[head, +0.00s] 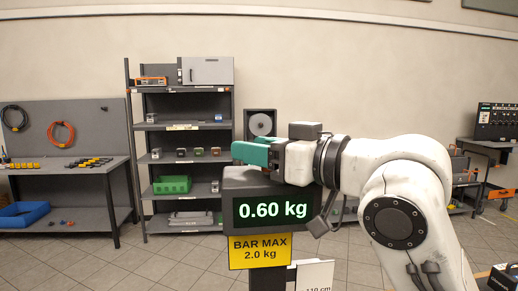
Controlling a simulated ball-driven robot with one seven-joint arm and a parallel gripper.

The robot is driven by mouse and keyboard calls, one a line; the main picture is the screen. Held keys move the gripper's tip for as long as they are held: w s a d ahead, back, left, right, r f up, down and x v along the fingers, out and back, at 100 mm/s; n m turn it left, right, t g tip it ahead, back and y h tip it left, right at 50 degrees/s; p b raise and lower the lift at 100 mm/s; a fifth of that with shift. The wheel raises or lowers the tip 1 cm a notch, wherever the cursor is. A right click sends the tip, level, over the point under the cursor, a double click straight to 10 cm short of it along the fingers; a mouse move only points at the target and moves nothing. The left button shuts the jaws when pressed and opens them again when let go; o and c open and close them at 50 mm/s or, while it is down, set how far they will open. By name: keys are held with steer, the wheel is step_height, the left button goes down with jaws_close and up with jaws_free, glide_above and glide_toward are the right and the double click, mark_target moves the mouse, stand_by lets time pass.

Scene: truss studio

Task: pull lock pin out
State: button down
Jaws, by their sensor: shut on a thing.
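My gripper (250,152), with teal fingers, reaches in from the right and points left, at the top of a dark display box (232,186). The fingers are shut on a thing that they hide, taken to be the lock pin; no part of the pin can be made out. The display box reads 0.60 kg in green. A yellow sign (260,251) under it reads BAR MAX 2.0 kg. I cannot tell whether the fingers touch the box.
A white card (315,275) marked 110 cm shows below the box. Behind stand a grey shelf rack (137,150), a workbench (60,170) with a blue bin (22,214), and a speaker-like box (260,123). A cart (490,146) stands at right. Tiled floor lies open at left.

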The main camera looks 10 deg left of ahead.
steer(key=shift+d+r+p, duration=0.1)
steer(key=shift+r+p, duration=0.9)
steer(key=shift+r, duration=0.8)
steer(key=c, duration=0.6)
jaws_free()
steer(key=shift+c, duration=0.2)
steer(key=shift+f, duration=0.1)
steer(key=shift+d, duration=0.15)
steer(key=b+v, duration=0.3)
steer(key=v, duration=0.7)
steer(key=shift+s+d, duration=0.15)
steer(key=shift+d, duration=0.05)
